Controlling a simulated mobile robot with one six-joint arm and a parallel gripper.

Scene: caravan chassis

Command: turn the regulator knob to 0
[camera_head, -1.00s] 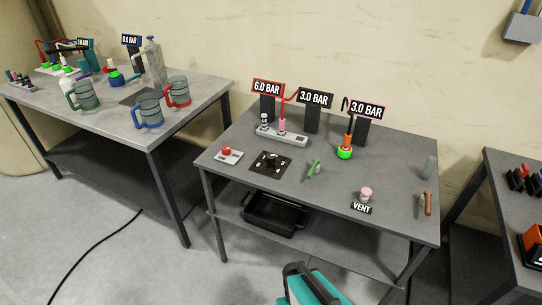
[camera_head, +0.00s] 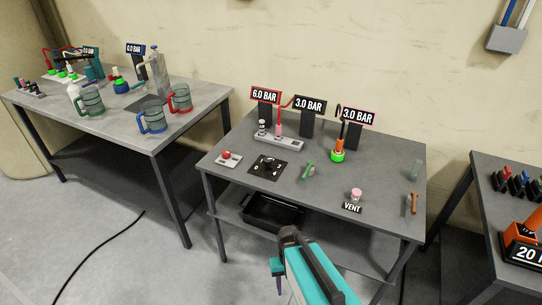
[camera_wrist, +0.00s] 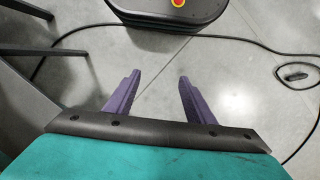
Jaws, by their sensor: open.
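On the middle table (camera_head: 232,190) a grey block (camera_head: 279,142) carries a small black-and-white upright knob (camera_head: 262,127) at its left end, which looks like the regulator knob. A red tube rises from the block's right part. Behind it stand signs reading 6.0 BAR (camera_head: 264,95), 3.0 BAR (camera_head: 309,105) and 3.0 BAR (camera_head: 358,115). The knob is too small for its setting to be read. My gripper (camera_wrist: 159,76) is open and empty in the wrist view, its two purple fingers apart above the floor. It is in front of the table, well away from the knob.
The table also holds a red button (camera_head: 227,155), a black plate (camera_head: 268,167), a green part (camera_head: 308,171), an orange-green fitting (camera_head: 338,155) and a pink VENT knob (camera_head: 356,194). A black bin (camera_head: 272,213) sits on its lower shelf. Tables stand left and right.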

